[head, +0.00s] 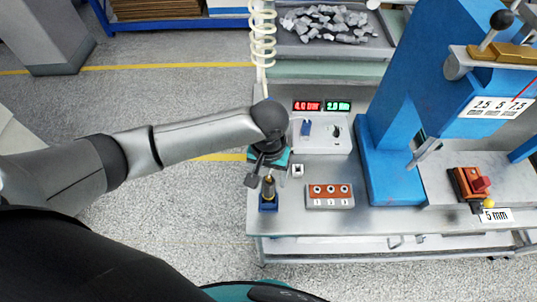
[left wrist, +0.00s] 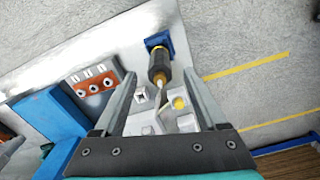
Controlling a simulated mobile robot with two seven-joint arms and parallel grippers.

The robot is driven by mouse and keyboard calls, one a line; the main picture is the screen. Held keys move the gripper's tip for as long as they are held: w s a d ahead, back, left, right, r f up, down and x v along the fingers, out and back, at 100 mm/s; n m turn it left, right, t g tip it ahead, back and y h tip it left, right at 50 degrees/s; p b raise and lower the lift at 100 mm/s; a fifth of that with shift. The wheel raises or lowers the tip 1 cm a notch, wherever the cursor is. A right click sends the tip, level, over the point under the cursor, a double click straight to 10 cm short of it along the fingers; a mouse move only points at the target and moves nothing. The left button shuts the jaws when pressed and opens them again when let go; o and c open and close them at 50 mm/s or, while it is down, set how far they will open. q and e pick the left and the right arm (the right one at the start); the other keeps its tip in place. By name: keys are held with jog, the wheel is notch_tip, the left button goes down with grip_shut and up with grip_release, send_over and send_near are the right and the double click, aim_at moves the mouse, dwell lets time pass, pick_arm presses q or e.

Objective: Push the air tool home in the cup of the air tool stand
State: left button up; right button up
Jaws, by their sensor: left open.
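The air tool (head: 268,187), dark with a brass-coloured band, stands roughly upright in the blue air tool stand (head: 268,205) at the bench's front left corner. In the left wrist view the tool (left wrist: 159,65) has its narrow metal end toward the camera, and its other end is at the blue stand (left wrist: 158,40). How deep it sits in the cup is hidden. My left gripper (head: 267,175) is just above and behind the tool. In the left wrist view its open fingers (left wrist: 158,78) lie either side of the tool, with gaps. My right gripper is not in view.
An orange-topped block with several round holes (head: 331,195) stands right of the stand. Behind it is a console with red and green displays (head: 322,135). A large blue press (head: 392,165) stands further right. A coiled pale hose (head: 262,40) hangs behind my gripper. Floor lies left.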

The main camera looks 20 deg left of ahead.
pick_arm(q)
notch_tip(320, 180, up, 10)
jog(key=shift+f, duration=0.15)
dwell(0.7)
